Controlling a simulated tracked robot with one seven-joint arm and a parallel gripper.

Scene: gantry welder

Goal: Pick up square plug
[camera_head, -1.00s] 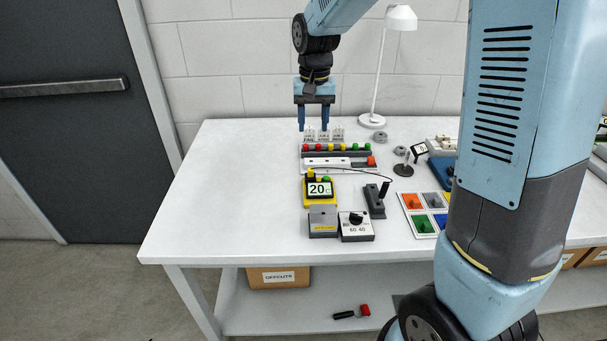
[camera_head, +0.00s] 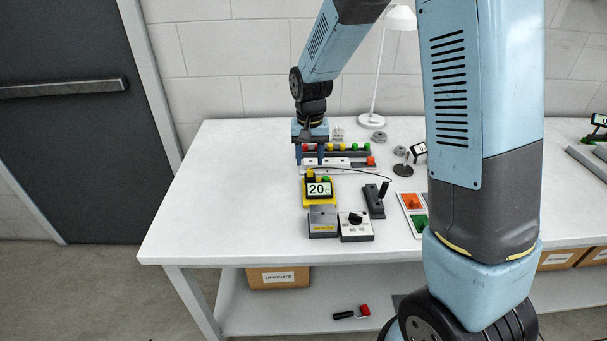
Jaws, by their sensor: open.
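No part is clearly readable as the square plug at this size. A small red block (camera_head: 371,161) sits at the right end of a white bar (camera_head: 345,168) on the bench. Behind the bar is a dark strip (camera_head: 345,154) with red, yellow and green round caps. My gripper (camera_head: 310,157) points down over the left end of the strip and bar, fingers apart, with nothing visible between them. It hides part of the strip's left end and the small labelled pieces behind it; one of these pieces (camera_head: 337,133) still shows.
In front stand a yellow display unit (camera_head: 319,190), a grey box (camera_head: 323,222), a white knob box (camera_head: 356,228) and a black lever unit (camera_head: 374,203) with a cable. A colour tray (camera_head: 411,203) is partly behind my arm. A lamp (camera_head: 372,120) stands behind. The bench's left side is clear.

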